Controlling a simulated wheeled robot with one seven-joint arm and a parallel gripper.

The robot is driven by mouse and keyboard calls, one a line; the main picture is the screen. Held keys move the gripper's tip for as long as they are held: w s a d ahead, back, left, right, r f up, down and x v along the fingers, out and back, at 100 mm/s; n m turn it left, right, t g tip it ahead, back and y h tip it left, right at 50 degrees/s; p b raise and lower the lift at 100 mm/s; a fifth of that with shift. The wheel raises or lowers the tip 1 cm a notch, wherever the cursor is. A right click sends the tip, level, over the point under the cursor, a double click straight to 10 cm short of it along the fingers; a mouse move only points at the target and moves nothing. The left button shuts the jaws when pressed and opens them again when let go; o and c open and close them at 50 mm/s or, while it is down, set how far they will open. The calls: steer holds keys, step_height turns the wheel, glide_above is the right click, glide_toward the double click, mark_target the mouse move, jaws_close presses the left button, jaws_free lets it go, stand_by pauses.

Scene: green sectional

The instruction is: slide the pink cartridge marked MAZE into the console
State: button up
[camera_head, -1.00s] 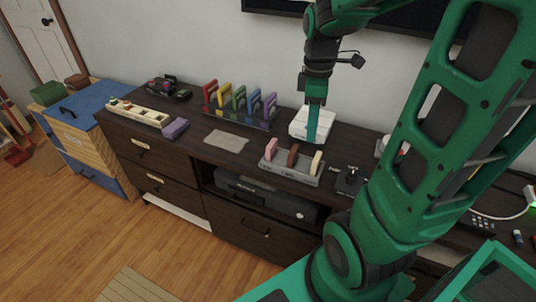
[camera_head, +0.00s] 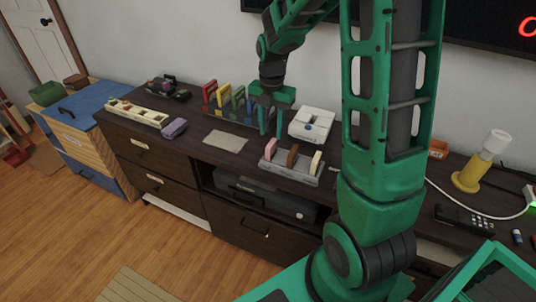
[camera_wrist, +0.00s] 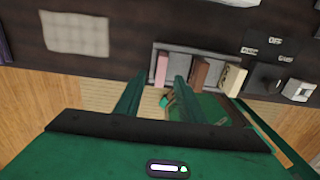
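The pink cartridge (camera_head: 271,147) stands upright at the left end of a grey tray (camera_head: 287,174) on the dark cabinet; I cannot read its marking. The white console (camera_head: 312,123) lies behind the tray, a little to the right. My gripper (camera_head: 270,131) is pointed down above and behind the tray's left end, left of the console. Its two fingers are apart and hold nothing. In the wrist view the pink cartridge (camera_wrist: 161,70) shows beyond the open fingers (camera_wrist: 155,88), in line with the gap between them. No contact is visible.
A brown cartridge (camera_head: 292,155) and a cream cartridge (camera_head: 316,162) share the tray. A rack of several colored pieces (camera_head: 224,97) stands behind to the left. A beige mat (camera_head: 226,140) lies left of the tray. A yellow lamp (camera_head: 468,179) is at the right.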

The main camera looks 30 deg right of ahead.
mark_target(271, 143)
steer(key=shift+s+f, duration=0.15)
steer(key=shift+f, duration=3.1)
steer(key=shift+c, duration=0.6)
jaws_close()
